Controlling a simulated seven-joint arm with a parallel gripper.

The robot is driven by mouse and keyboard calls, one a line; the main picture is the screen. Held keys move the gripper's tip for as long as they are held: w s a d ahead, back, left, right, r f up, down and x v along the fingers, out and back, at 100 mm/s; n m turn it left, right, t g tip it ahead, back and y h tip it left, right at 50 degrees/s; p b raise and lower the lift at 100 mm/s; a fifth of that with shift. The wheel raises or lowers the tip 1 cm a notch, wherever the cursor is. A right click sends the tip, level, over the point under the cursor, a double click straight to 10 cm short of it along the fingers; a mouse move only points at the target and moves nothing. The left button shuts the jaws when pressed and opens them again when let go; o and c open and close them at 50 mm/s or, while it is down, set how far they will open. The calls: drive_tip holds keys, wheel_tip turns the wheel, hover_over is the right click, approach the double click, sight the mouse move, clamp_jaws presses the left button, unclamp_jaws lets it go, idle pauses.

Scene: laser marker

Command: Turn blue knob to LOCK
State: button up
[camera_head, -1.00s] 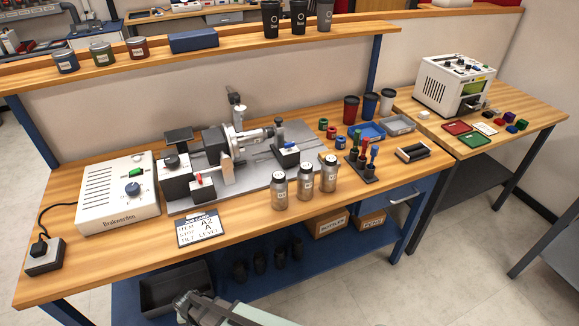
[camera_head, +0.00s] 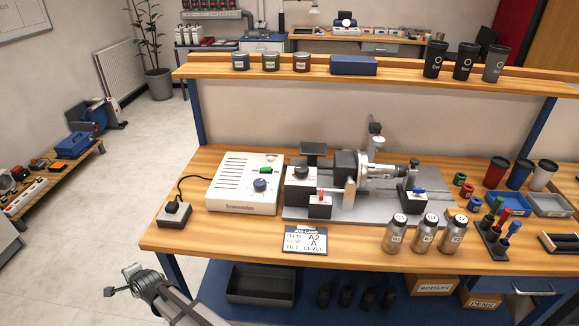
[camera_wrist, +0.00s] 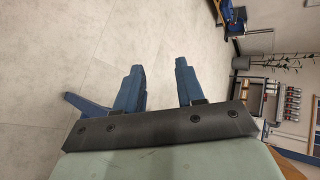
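A small blue knob (camera_head: 418,190) sits on top of the black and silver block at the right of the grey fixture plate in the head view. Any LOCK marking is too small to read. My gripper (camera_wrist: 157,68) is open and empty in the wrist view, its two blue fingers apart over bare floor. In the head view my arm is at the lower left, in front of the bench and well away from both knobs.
The fixture holds a chuck (camera_head: 382,170) and a red knob (camera_head: 320,193). Three silver bottles (camera_head: 424,236) stand along its front right. A job card (camera_head: 304,241) and a black switch box (camera_head: 174,213) lie near the front edge. A shelf (camera_head: 300,72) runs above.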

drive_tip(key=w+a+r+m+t+y, duration=0.2)
drive_tip(key=w+r+m, duration=0.2)
drive_tip(key=r, duration=0.6)
drive_tip(key=w+a+r+m+t+y, duration=0.15)
drive_tip(key=w+r+m, duration=0.25)
drive_tip(key=r, duration=0.7)
drive_tip(key=w+d+r+m+t+h, duration=0.1)
drive_tip(key=w+d+r, duration=0.3)
drive_tip(key=w+d, duration=0.5)
drive_tip(key=w+d+r+h, duration=0.25)
drive_tip(key=w+d, duration=0.45)
drive_tip(key=d, duration=0.4)
drive_tip(key=w+d+r+m+t+h, duration=0.1)
drive_tip(key=w+d+r, duration=0.3)
drive_tip(key=w+d, duration=0.5)
drive_tip(key=w+d+r+h, duration=0.1)
drive_tip(key=w+d, duration=0.1)
drive_tip(key=d, duration=0.7)
drive_tip(key=w+d+r+h, duration=0.1)
drive_tip(key=w+d, duration=0.2)
drive_tip(key=d, duration=0.5)
wheel_tip(320, 180, up, 5)
drive_tip(key=g+h, duration=0.7)
drive_tip(key=g, duration=0.4)
hover_over(418, 192)
drive_tip(key=f, duration=1.3)
drive_tip(key=shift+w+d+f, duration=0.2)
drive_tip(key=shift+w+f, duration=0.1)
